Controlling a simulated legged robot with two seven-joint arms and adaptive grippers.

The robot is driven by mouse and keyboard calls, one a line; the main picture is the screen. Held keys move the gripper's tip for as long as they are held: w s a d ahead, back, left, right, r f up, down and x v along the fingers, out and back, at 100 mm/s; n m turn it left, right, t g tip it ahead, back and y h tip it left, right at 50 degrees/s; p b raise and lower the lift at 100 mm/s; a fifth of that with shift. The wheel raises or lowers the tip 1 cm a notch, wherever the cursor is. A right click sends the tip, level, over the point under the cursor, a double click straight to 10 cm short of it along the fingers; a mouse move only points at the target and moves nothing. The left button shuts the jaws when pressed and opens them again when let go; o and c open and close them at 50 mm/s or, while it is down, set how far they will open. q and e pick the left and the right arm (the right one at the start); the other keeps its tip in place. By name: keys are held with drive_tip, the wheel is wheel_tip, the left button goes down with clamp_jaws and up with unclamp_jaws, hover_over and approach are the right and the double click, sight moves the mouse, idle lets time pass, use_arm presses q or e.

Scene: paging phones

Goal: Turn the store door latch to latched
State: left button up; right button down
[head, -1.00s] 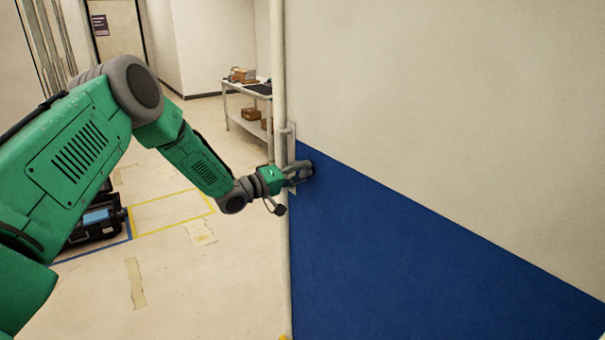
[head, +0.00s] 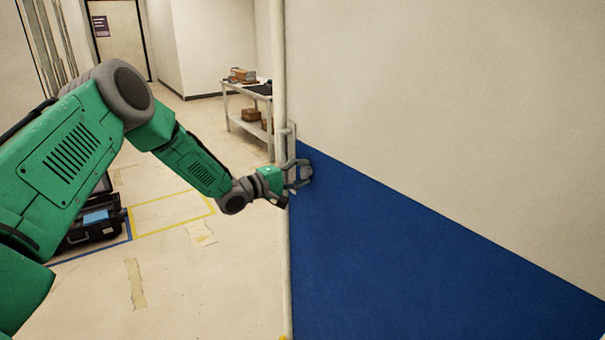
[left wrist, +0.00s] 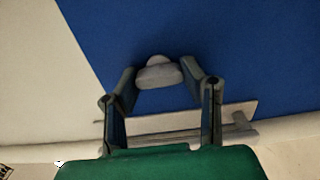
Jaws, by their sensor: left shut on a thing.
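The store door (head: 430,120) fills the right of the head view, cream above and blue below. Its latch is a small grey turn knob (left wrist: 158,76) on the blue part near the door's edge. A pale metal plate with a bar handle (left wrist: 243,112) lies beside the knob along that edge. My left gripper (head: 304,172) is at the latch, its two fingers on opposite sides of the knob and shut on it. In the head view the fingers partly hide the knob. I cannot read its latched or unlatched marking. My right gripper is not in view.
A pale pipe or post (head: 279,80) runs vertically beside the door edge. A white table (head: 236,92) with boxes stands behind it. An open black case (head: 95,228) lies on the floor at left. The taped floor between is mostly clear.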

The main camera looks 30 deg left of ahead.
use_arm(q)
drive_tip(key=shift+s+f, duration=0.15)
drive_tip(key=shift+f, duration=0.3)
drive_tip(key=o, duration=1.2)
drive_tip(key=shift+c, duration=0.2)
drive_tip(key=shift+w+a, duration=0.15)
drive_tip(key=shift+w, duration=0.05)
drive_tip(key=shift+r, duration=0.1)
drive_tip(key=shift+a+r, duration=0.1)
drive_tip(key=v, duration=1.2)
